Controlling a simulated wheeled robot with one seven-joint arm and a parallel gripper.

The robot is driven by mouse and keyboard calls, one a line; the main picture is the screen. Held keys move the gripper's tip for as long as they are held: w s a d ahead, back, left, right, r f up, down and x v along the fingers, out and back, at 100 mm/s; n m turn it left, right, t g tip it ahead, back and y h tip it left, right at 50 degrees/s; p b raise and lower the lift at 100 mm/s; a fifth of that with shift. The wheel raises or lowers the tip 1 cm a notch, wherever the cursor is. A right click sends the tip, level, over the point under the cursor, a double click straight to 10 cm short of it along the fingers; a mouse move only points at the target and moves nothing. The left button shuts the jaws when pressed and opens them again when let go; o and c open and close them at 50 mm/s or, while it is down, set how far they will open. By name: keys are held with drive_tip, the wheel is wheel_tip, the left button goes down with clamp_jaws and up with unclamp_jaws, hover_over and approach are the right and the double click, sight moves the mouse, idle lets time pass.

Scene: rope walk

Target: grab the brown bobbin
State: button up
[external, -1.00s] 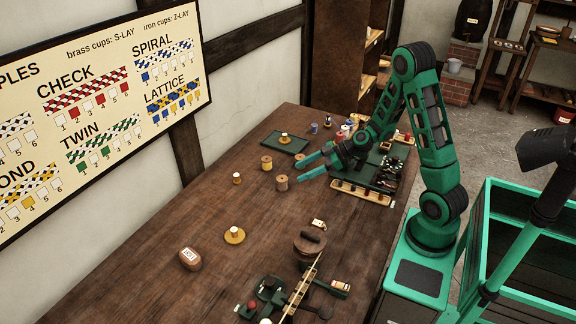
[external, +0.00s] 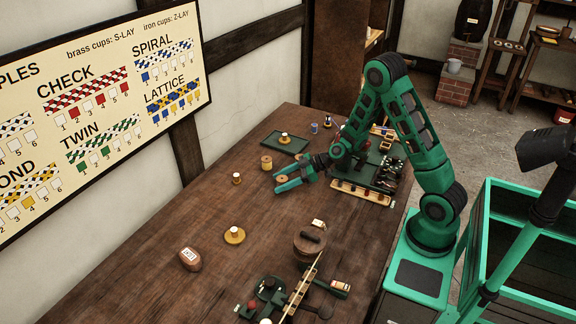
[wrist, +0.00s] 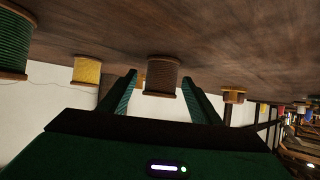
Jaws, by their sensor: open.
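The brown bobbin (wrist: 162,76) stands on the table, straight ahead in the wrist view, between my two open fingers. The wrist view shows the table at the top, so the bobbin hangs from it in the picture. In the external view only part of the bobbin (external: 282,179) shows, between the fingers. My gripper (external: 277,179) is low over the table, with one finger on each side of the bobbin. In the wrist view the gripper (wrist: 160,82) is open, with a gap visible on both sides of the bobbin.
A yellow bobbin (external: 266,163) stands close behind my gripper. The wrist view also shows a green bobbin (wrist: 14,42) at far left. A green tray (external: 274,144) lies farther back.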

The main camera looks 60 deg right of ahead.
drive_tip(key=shift+c, duration=0.4)
drive_tip(key=c, duration=1)
drive_tip(key=shift+c, duration=0.2)
